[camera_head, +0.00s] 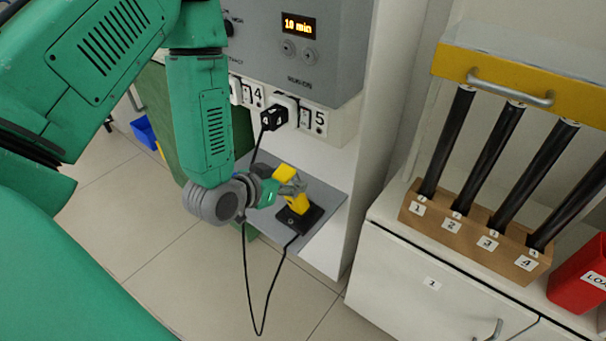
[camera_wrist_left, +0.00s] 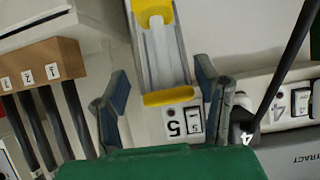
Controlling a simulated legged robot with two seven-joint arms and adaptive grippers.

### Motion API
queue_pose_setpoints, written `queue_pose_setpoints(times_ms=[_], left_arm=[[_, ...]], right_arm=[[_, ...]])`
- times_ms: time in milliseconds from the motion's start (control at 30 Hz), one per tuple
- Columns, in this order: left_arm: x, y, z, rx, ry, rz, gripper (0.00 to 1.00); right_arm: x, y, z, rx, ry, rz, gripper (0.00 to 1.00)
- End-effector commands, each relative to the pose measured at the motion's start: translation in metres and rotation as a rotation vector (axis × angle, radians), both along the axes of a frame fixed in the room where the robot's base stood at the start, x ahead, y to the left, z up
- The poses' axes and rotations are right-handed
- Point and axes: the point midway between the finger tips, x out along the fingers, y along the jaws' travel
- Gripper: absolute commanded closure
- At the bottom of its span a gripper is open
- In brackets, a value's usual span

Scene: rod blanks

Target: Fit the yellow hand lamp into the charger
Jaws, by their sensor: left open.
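The yellow hand lamp (camera_head: 299,204) stands at the black charger base (camera_head: 297,222) on the grey shelf; its lower end meets the base, but I cannot tell if it is fully seated. My left gripper (camera_head: 293,188) is open at the lamp, its fingers hiding part of it. In the left wrist view the lamp (camera_wrist_left: 160,50), with a grey face and yellow ends, lies in front of and between the open fingers of my left gripper (camera_wrist_left: 163,90). A gap shows on each side of it. My right gripper is in neither view.
A black cable (camera_head: 246,280) hangs in a loop from the charger; a black plug (camera_head: 274,118) sits by socket label 5. A grey panel (camera_head: 330,60) reading 10 min is above. At right are a wooden rod rack (camera_head: 470,232) and a red bin (camera_head: 580,275).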

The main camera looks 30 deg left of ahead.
Motion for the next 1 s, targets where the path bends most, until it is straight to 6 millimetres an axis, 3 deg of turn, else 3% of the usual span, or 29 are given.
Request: queue_pose_setpoints(times_ms=[200,433,533,667,800,900,1000], left_arm=[[-0.037,0.000,0.022,0.003,0.001,0.002,0.43],[-0.052,-0.004,0.033,0.012,0.000,-0.001,0.43],[-0.055,-0.005,0.027,0.012,0.020,-0.004,0.43],[-0.082,-0.014,-0.020,0.015,0.220,-0.024,0.43],[-0.148,-0.028,-0.089,0.035,0.582,-0.024,0.43],[-0.197,-0.034,-0.119,0.055,0.801,-0.001,0.43],[-0.233,-0.039,-0.133,0.072,0.947,0.021,0.43]], right_arm=[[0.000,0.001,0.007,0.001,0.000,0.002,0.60],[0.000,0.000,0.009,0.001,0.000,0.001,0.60],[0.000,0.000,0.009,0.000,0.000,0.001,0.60],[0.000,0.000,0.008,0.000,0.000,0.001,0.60],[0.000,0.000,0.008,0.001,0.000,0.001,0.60],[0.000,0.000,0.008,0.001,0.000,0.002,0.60],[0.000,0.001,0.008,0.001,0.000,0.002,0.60]])
